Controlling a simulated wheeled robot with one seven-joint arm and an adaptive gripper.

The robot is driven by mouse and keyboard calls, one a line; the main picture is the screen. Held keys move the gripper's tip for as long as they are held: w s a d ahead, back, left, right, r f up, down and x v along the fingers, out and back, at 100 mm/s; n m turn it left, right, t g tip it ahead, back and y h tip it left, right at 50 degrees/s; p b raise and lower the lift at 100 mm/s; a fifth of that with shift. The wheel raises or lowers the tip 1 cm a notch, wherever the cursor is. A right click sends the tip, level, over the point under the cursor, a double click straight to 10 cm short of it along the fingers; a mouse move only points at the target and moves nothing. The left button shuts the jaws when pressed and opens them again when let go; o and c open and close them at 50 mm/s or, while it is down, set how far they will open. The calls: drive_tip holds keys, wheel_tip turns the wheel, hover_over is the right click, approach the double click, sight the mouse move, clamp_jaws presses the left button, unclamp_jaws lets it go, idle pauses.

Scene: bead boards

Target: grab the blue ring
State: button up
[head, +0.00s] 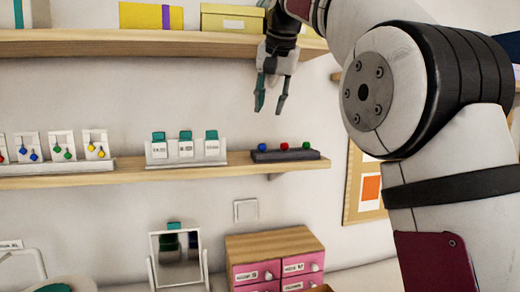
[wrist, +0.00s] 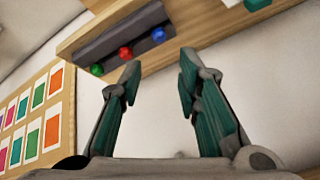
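The blue ring (head: 262,147) shows as a small blue ball at the left end of a dark holder (head: 284,156) on the middle shelf. In the wrist view the blue ring (wrist: 158,34) is the rightmost of three balls, beyond and between my fingertips. Any band below the ball is hidden or too small to see. My gripper (head: 270,103) points down above the holder, apart from it. In the wrist view my gripper (wrist: 160,68) is open, with nothing between its teal-padded fingers.
A red ball (head: 284,146) and a green ball (head: 307,145) share the holder. A white stand (head: 186,158) with teal-topped items and several earring cards (head: 62,147) are to the left. The upper shelf (head: 130,43) is close to my gripper. Pink drawers (head: 256,272) stand below.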

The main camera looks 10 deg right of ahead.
hover_over(262, 151)
drive_tip(key=s, duration=0.2)
drive_tip(key=f, duration=0.6)
drive_tip(key=shift+s+d, duration=0.2)
drive_tip(key=shift+p+x, duration=0.7)
drive_tip(key=shift+x, duration=2.1)
